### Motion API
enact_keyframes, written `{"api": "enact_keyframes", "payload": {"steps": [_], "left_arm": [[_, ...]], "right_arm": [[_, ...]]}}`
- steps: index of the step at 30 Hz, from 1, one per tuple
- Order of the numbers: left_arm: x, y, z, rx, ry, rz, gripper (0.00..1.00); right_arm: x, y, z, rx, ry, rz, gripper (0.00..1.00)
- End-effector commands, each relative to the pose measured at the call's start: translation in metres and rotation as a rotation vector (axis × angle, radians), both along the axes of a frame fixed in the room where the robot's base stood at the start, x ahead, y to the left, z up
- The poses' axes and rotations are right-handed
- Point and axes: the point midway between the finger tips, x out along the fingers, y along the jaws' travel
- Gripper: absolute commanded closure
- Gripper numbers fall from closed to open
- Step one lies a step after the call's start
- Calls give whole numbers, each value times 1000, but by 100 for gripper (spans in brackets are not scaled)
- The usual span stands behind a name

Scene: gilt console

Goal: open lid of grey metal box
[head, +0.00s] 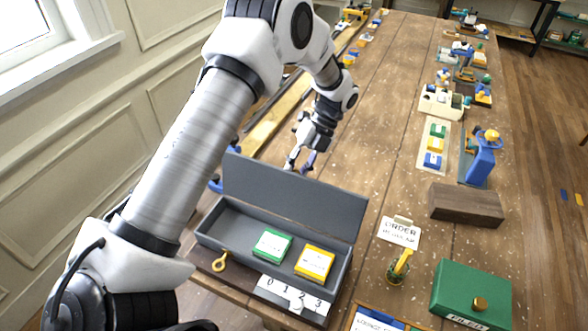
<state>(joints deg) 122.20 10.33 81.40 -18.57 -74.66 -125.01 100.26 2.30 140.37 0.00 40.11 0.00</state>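The grey metal box (212,241) stands near the front left of the wooden table. Its lid (290,194) is raised, standing up along the back edge and leaning back a little. Inside lie a green labelled piece (272,245) and a yellow labelled piece (314,263). My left gripper (299,164) is just behind the lid's top edge, fingers pointing down, with a gap between them and nothing seen held. Whether it touches the lid cannot be told. My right gripper is not in view.
A plate numbered 0 to 3 (292,300) lies before the box, with a yellow ring-headed piece (220,262) at its left. To the right are an order card (399,232), a green box (472,293) and a dark wooden block (466,205). The table's middle is clear.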

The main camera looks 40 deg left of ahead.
Motion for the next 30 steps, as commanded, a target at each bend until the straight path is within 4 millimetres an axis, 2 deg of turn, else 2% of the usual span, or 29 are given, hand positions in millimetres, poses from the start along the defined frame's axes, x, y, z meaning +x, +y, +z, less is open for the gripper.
{"api": "enact_keyframes", "payload": {"steps": [4,5,6,7,23,26,30], "left_arm": [[-2,-3,0,-5,7,6,100],[-2,-3,0,-4,7,5,61],[-2,-2,0,-4,7,5,47],[-2,-2,0,-3,6,5,45],[1,-1,4,-1,0,3,45],[9,-3,13,1,-3,2,45],[27,-7,40,0,-4,2,45]], "right_arm": [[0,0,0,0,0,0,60],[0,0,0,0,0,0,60],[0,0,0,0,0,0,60],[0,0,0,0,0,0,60],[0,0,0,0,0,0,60],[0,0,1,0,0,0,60],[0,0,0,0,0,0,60]]}}
